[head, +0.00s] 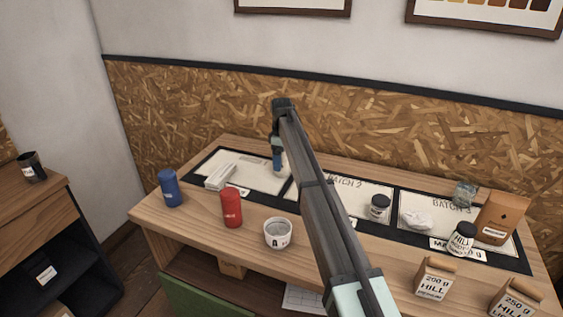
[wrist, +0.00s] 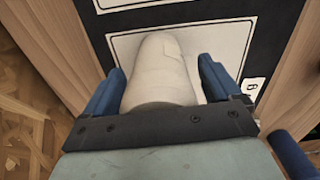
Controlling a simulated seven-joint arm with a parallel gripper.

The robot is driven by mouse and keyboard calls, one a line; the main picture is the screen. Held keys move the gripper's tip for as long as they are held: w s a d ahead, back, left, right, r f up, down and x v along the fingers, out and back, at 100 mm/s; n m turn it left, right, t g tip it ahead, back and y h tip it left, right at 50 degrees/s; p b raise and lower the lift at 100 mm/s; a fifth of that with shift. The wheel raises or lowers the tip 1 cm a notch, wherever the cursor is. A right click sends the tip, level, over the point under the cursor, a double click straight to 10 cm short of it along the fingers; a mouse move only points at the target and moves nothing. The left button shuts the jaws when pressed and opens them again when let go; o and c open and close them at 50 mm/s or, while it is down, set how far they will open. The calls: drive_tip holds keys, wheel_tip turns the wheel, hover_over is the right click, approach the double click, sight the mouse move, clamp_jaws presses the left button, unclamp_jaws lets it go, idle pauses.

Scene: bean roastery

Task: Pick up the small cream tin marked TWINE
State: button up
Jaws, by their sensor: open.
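The fingers are open, one on each side, with a visible gap at least on the right. No TWINE marking can be read on it. My arm hides the rest of that area.
A blue canister (head: 170,188), red canister (head: 231,208) and white cup (head: 277,234) stand along the front.

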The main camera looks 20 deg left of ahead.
drive_tip(key=shift+c, duration=0.3)
drive_tip(key=c, duration=1.2)
drive_tip(key=shift+c, duration=0.3)
drive_tip(key=shift+r, duration=0.15)
